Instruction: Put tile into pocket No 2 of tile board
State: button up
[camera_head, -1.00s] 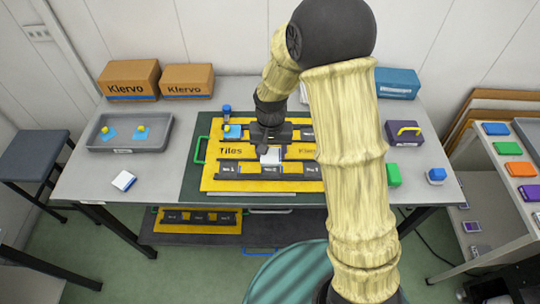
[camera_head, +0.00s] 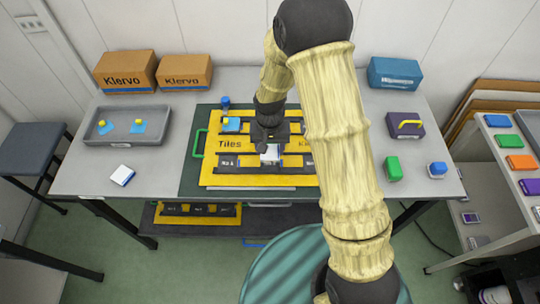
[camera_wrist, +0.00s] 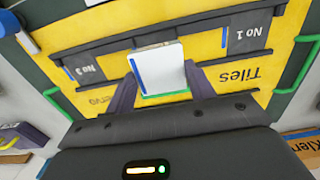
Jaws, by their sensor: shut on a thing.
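My gripper (camera_head: 268,143) is shut on a white tile (camera_head: 270,153) with a blue edge. In the wrist view the tile (camera_wrist: 160,70) sits between my two fingers (camera_wrist: 160,92), over the yellow tile board (camera_wrist: 205,45). It covers the middle of the dark pocket strip, between the pockets marked No 1 (camera_wrist: 240,38) and No 3 (camera_wrist: 88,70). Pocket No 2's label is hidden behind the tile. I cannot tell whether the tile touches the board. In the head view the board (camera_head: 215,179) lies on a dark green mat; my arm hides its right part.
Another white tile with a blue edge (camera_head: 122,175) lies on the table at left. A grey tray (camera_head: 92,138) holds blue pieces with yellow knobs. A green block (camera_head: 393,168) and a blue-topped bottle (camera_head: 437,169) stand at right. Cardboard boxes (camera_head: 125,72) stand behind.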

aim_at(270, 156)
jog(key=shift+f, duration=0.35)
jog(key=shift+f, duration=0.15)
jog(key=shift+f+p, duration=0.35)
jog(key=shift+f, duration=1.6)
jog(key=shift+f, duration=0.2)
jog(key=o, duration=1)
jog(key=shift+o, duration=0.2)
jog(key=shift+r, duration=0.1)
